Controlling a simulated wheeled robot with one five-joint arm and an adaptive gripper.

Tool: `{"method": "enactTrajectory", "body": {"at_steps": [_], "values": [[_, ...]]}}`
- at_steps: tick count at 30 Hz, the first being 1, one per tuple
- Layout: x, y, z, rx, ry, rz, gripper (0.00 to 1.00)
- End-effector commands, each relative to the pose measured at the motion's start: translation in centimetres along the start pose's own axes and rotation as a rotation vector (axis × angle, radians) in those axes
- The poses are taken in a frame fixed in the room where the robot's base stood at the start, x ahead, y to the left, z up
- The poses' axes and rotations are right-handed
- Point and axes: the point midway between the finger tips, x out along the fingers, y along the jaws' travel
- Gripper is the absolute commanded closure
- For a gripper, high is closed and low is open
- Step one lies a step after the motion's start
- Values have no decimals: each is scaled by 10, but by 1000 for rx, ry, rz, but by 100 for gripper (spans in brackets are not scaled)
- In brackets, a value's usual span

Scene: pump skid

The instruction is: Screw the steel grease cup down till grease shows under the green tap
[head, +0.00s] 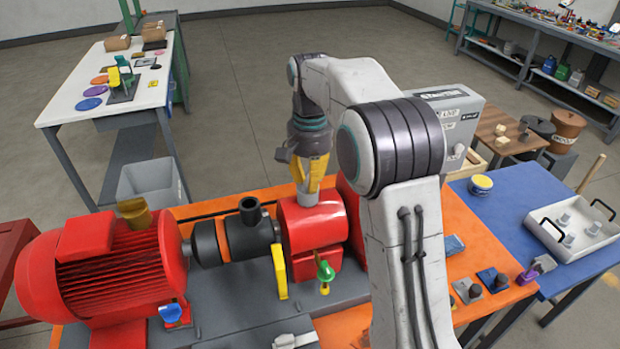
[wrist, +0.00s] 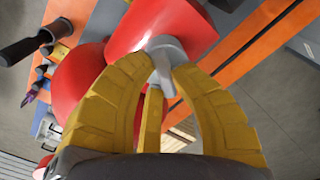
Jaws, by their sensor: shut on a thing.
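My gripper (head: 310,186) points down over the red pump housing (head: 312,230), with its yellow fingers closed at the top. In the wrist view my gripper (wrist: 160,72) has its fingers around a grey steel cup (wrist: 163,50), which sits on the red housing. The green tap (head: 325,271) is on the front of the red housing, below and right of the gripper.
A black upright cup (head: 250,209) and a yellow upright piece (head: 279,270) are beside the housing. A blue table (head: 515,205) with a white tray (head: 575,240) stands right.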

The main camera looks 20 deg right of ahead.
Motion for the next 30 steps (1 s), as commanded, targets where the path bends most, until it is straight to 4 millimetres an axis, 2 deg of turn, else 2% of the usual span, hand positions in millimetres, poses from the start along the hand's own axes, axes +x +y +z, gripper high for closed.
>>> {"method": "enactTrajectory", "body": {"at_steps": [2,3,11,23,30], "values": [[1,0,0,0,-3,2,100],[1,0,0,0,-3,2,77],[1,0,0,-1,-2,1,54],[-5,0,0,-1,1,-1,52],[-35,0,-1,-1,3,-2,52]]}}
